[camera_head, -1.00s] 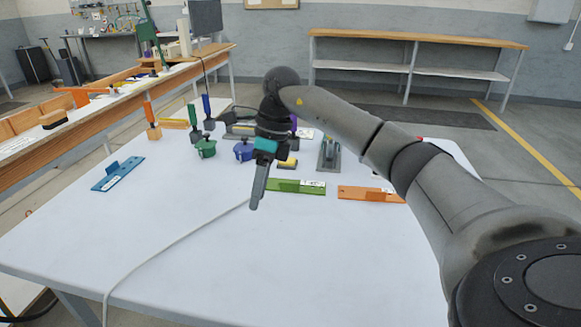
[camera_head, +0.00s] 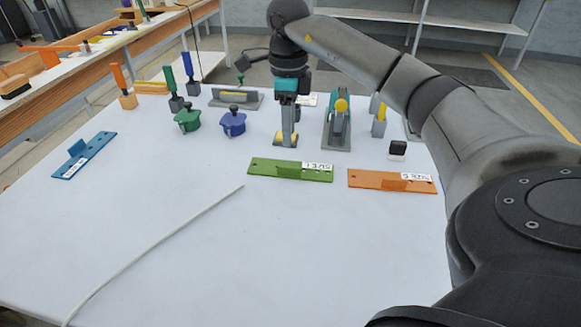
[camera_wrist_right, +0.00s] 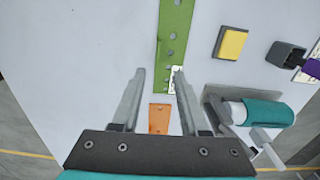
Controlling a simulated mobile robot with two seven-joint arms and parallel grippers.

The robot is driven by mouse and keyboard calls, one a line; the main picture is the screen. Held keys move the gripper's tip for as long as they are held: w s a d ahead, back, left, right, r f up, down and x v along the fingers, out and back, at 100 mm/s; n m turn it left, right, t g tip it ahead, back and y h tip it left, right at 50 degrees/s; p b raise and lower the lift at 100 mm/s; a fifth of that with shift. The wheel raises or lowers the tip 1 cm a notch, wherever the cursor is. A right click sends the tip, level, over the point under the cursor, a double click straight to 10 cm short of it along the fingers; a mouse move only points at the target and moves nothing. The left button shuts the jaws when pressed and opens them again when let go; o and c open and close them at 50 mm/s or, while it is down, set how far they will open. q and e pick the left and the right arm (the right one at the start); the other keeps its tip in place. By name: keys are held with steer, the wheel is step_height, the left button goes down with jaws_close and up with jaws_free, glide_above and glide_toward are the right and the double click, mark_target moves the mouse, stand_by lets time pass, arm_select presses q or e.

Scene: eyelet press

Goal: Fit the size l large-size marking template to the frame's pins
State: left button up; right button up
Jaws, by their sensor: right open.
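The green marking template (camera_head: 262,167) lies flat on the white table with a label at its right end that seems to read SIZE L. It also shows in the right wrist view (camera_wrist_right: 174,45), beyond my fingertips. My right gripper (camera_head: 287,141) points down just behind the green template in the head view, apart from it. In the right wrist view my right gripper (camera_wrist_right: 159,72) is open and empty. I cannot make out the frame's pins; a grey fixture with a yellow bar (camera_head: 247,103) stands at the back. My left gripper is out of view.
An orange template (camera_head: 362,180) labelled SIZE S lies to the right, a blue one (camera_head: 95,147) far left. A grey press (camera_head: 338,135), a green pot (camera_head: 187,121), a blue pot (camera_head: 232,125) and a yellow pad (camera_wrist_right: 231,43) stand around. The front table is clear except for a cable (camera_head: 150,248).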

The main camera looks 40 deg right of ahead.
mark_target(289, 164)
step_height(289, 164, down, 3)
steer(key=shift+f+b, duration=0.2)
steer(key=shift+b, duration=0.25)
steer(key=shift+f+b, duration=0.55)
steer(key=shift+f, duration=0.75)
step_height(289, 164, down, 2)
steer(key=shift+s+f+b, duration=0.1)
steer(key=shift+s+b, duration=0.05)
steer(key=shift+b, duration=0.35)
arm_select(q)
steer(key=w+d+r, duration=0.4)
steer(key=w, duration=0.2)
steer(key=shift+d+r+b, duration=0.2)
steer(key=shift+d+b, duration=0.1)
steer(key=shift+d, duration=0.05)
arm_select(e)
steer(key=shift+f, duration=0.8)
steer(key=shift+c, duration=0.3)
jaws_close()
